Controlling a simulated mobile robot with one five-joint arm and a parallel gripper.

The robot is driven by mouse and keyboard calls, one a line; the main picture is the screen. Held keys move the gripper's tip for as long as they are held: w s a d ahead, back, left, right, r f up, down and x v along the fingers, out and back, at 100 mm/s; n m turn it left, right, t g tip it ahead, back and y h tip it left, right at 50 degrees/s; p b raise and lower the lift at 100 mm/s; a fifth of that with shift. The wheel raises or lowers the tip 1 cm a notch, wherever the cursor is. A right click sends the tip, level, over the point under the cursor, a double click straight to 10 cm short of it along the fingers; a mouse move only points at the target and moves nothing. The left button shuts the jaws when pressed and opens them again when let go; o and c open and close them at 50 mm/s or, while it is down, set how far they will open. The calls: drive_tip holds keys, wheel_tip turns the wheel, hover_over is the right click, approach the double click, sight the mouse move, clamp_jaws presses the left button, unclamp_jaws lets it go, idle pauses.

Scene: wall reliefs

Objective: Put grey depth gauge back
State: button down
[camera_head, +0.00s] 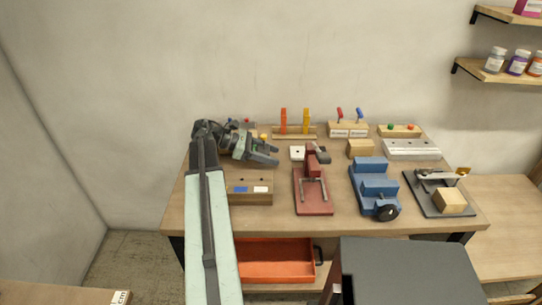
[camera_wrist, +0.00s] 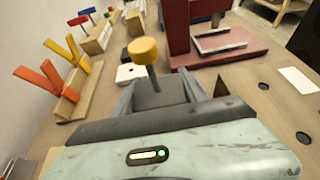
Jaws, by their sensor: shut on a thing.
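My gripper (camera_head: 262,153) is above the back left of the workbench, shut on a grey piece. In the wrist view my gripper (camera_wrist: 157,86) has dark fingers on both sides of this grey block, which I take to be the grey depth gauge (camera_wrist: 160,96). A yellow knob (camera_wrist: 144,50) on a grey stem stands up at the fingertips; I cannot tell whether it is part of the held piece. A wooden block (camera_head: 249,198) with a blue and a white label lies in front of my gripper. Its white label (camera_wrist: 299,81) and dark round holes show in the wrist view.
A rack with orange and yellow uprights (camera_head: 295,132) stands behind. A red press (camera_head: 313,190) stands right of my gripper, with a blue vise (camera_head: 374,187) and a grey-based clamp (camera_head: 440,195) farther right. An open orange drawer (camera_head: 270,262) is below.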

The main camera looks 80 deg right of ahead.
sight(270, 166)
drive_tip(key=shift+f+b, duration=0.65)
drive_tip(key=shift+f, duration=0.5)
drive_tip(key=shift+f+b, duration=0.65)
drive_tip(key=c, duration=0.5)
unclamp_jaws()
drive_tip(key=shift+r, duration=0.1)
drive_tip(key=p+v, duration=0.3)
drive_tip(key=v, duration=0.4)
drive_tip(key=shift+r, duration=0.1)
drive_tip(key=shift+w+r, duration=0.1)
drive_tip(key=shift+w, duration=0.3)
